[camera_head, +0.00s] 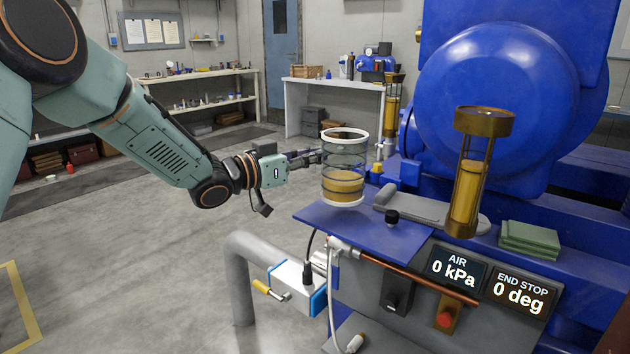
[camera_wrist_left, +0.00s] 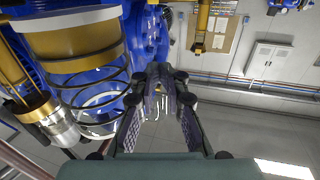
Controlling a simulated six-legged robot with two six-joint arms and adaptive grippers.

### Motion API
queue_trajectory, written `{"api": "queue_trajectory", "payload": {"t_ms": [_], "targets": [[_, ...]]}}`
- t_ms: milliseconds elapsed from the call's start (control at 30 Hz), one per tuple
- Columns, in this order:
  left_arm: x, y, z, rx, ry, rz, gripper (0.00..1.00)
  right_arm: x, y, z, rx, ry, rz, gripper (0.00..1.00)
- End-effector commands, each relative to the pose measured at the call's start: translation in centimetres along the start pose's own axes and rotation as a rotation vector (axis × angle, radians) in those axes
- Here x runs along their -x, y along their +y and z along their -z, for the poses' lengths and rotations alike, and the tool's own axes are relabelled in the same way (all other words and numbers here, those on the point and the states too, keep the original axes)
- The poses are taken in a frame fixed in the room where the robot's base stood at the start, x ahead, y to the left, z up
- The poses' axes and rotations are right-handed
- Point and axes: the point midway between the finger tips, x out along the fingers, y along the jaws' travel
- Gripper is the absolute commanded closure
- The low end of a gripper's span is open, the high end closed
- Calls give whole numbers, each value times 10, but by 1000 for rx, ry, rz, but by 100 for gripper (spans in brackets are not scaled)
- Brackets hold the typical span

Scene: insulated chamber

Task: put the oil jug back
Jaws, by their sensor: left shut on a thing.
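The oil jug (camera_head: 344,185) is a clear cylinder with pale rims, dark bands and amber oil in its lower part. It looks upright, over or on the left end of the blue shelf (camera_head: 395,237); I cannot tell whether its base touches. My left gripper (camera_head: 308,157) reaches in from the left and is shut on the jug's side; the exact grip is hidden. In the left wrist view my fingers (camera_wrist_left: 160,95) are close together beside the jug (camera_wrist_left: 75,48), which fills the upper left. My right gripper is out of view.
A brass-framed oil sight glass (camera_head: 467,190), a grey wrench-like tool (camera_head: 415,206) and green cloths (camera_head: 529,238) are to the right. The big blue machine (camera_head: 500,110) stands behind. A grey pipe (camera_head: 243,285) and white valve box (camera_head: 298,285) are below. The floor at left is clear.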

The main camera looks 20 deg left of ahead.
Motion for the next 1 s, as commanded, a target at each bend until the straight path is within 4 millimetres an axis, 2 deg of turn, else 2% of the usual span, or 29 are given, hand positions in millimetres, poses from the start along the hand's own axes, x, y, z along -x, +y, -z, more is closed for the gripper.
{"api": "queue_trajectory", "payload": {"t_ms": [300, 800, 833, 1000], "targets": [[-1, -3, -35, -2, 3, 2, 100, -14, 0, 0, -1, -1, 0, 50], [-1, -3, -41, -2, 4, 2, 100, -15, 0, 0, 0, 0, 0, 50], [-1, -3, -41, -2, 3, 2, 88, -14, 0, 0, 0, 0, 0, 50], [-1, -3, -41, -2, 2, 2, 73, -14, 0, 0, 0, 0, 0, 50]]}}
